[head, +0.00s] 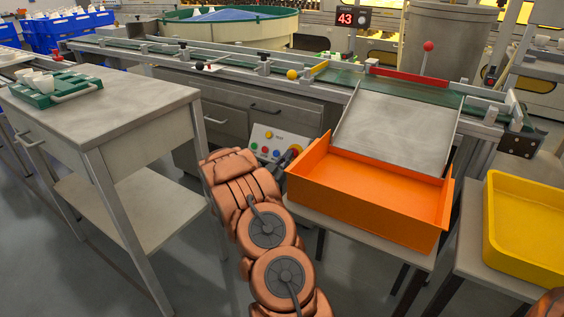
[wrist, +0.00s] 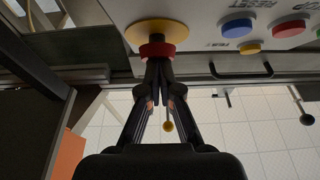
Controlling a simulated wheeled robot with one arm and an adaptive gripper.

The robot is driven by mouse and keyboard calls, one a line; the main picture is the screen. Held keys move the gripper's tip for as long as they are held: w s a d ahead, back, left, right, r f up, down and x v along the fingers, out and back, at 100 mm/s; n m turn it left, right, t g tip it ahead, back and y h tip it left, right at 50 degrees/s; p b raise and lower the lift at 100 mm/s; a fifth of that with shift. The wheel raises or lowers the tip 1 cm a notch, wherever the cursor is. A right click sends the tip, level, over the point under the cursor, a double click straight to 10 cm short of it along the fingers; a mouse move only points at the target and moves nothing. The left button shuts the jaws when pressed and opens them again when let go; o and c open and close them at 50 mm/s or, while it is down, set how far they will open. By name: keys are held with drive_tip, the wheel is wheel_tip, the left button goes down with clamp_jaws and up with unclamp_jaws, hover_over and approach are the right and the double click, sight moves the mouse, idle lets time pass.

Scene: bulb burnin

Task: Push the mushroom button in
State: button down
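The mushroom button is a red head (wrist: 140,50) on a round yellow plate (wrist: 156,33), at the top of the wrist view. It sits on a pale control panel (wrist: 200,12), whose lettering appears upside down there. My gripper (wrist: 158,66) points at the button, its two dark fingers converging with the tips together. The fingertips overlap the lower side of the red head; I cannot tell whether they touch it or how far in it is. In the head view the panel (head: 267,143) shows beside the orange tray, with the button area partly covered.
Blue, red and yellow buttons (wrist: 237,28) sit beside the mushroom button on the panel. In the head view an orange tray (head: 350,207) stands close to the right of the panel. A steel cart (head: 115,115) stands left and a yellow tray (head: 488,235) far right.

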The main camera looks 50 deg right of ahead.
drive_tip(key=shift+s+a+r, duration=0.1)
drive_tip(key=shift+s+a, duration=0.25)
drive_tip(key=a+p, duration=0.4)
drive_tip(key=a, duration=0.8)
drive_tip(key=shift+s+a+f, duration=0.15)
drive_tip(key=shift+s+f, duration=0.3)
drive_tip(key=shift+r, duration=0.15)
